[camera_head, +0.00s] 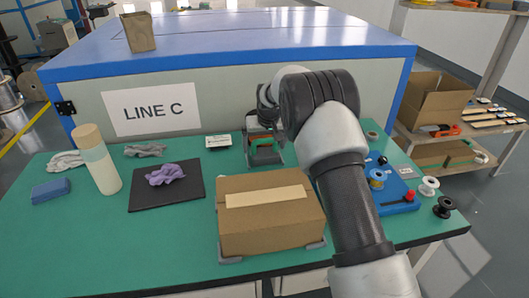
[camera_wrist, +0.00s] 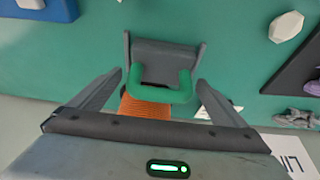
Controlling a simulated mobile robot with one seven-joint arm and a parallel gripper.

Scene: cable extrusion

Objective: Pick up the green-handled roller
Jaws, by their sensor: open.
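The green-handled roller stands on the green table near the panel. Its green loop handle (camera_wrist: 184,92) lies in the middle of the wrist view, with an orange ribbed part (camera_wrist: 146,108) beside it. A grey bracket-like piece (camera_wrist: 165,52) is at the handle. My gripper (camera_wrist: 160,84) is open, with one finger on each side of the handle. I see no clear contact between fingers and handle.
A cardboard box (camera_head: 270,225) stands at the front middle of the table. A dark mat with a purple cloth (camera_head: 166,174) and a bottle (camera_head: 97,160) are at left. A blue board (camera_head: 397,203) and spools (camera_head: 428,186) are at right. The LINE C panel (camera_head: 200,100) rises behind.

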